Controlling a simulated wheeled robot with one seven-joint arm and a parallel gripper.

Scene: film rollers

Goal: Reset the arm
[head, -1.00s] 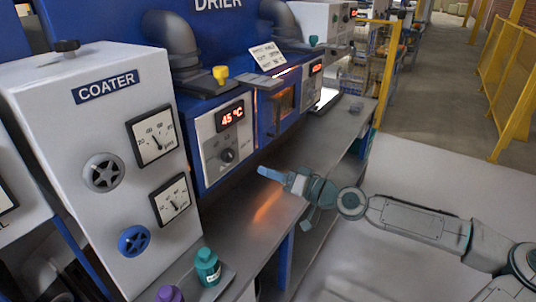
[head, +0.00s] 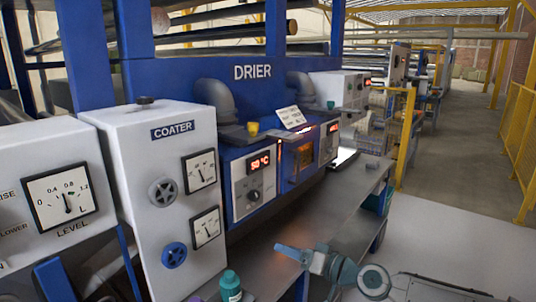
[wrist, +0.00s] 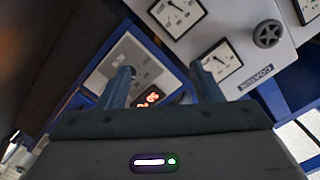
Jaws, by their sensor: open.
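My gripper (head: 292,251) reaches out over the grey metal ledge in front of the machines, with its blue fingers pointing left. In the wrist view my gripper (wrist: 162,82) has its two blue fingers spread apart, and nothing is between them. The arm comes in from the lower right of the head view, and part of it is cut off by the bottom edge.
The white coater (head: 165,215) stands left of the blue drier (head: 252,72), whose red display (head: 260,161) reads 50 °C. A teal bottle (head: 230,287) stands at the bottom, with a purple cap (head: 197,299) beside it. The floor (head: 440,235) at right is clear.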

